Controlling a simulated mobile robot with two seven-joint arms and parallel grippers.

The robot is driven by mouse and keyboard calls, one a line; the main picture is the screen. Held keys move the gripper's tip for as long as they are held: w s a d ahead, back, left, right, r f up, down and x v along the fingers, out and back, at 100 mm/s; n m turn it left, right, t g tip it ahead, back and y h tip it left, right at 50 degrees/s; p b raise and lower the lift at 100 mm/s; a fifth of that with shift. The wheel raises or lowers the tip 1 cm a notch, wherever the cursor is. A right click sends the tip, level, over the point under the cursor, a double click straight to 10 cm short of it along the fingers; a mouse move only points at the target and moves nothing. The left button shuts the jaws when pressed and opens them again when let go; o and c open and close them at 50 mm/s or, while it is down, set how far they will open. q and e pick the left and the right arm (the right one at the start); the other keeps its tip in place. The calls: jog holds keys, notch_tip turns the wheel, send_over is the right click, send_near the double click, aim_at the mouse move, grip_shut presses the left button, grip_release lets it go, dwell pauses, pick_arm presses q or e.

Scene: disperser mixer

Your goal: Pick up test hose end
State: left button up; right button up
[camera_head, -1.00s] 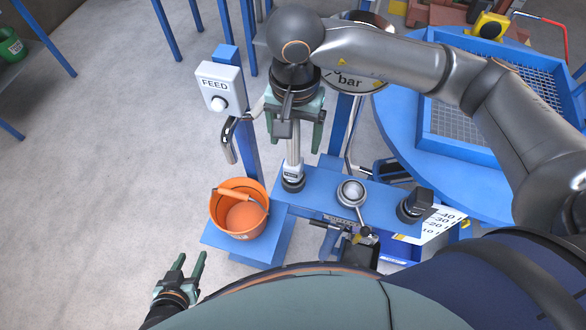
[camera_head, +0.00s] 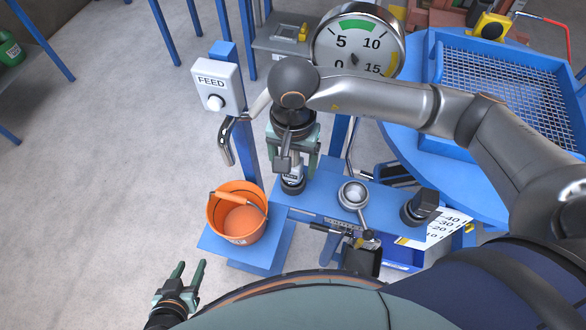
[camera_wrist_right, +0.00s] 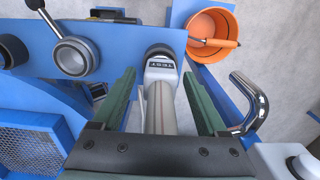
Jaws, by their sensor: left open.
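The test hose end (camera_head: 292,178) stands upright in a dark socket on the blue bench. In the right wrist view, the hose end (camera_wrist_right: 161,78) shows a pale collar with a dark TEST label and a striped hose behind it. My right gripper (camera_head: 296,166) is above it, with its fingers pointing down on either side. In the right wrist view, my right gripper (camera_wrist_right: 160,95) is open around the hose, with gaps on both sides. My left gripper (camera_head: 190,266) is open and empty at the lower left, away from the bench.
An orange bucket (camera_head: 237,213) stands left of the socket. The FEED button box (camera_head: 217,87) is on a blue post with a bent metal pipe (camera_wrist_right: 250,103). A ball valve with a lever (camera_head: 353,195) and a dark fitting (camera_head: 420,207) are to the right. A pressure gauge (camera_head: 358,45) stands behind.

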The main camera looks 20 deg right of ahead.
grip_shut()
dwell(0.4)
jog(key=shift+r, duration=0.1)
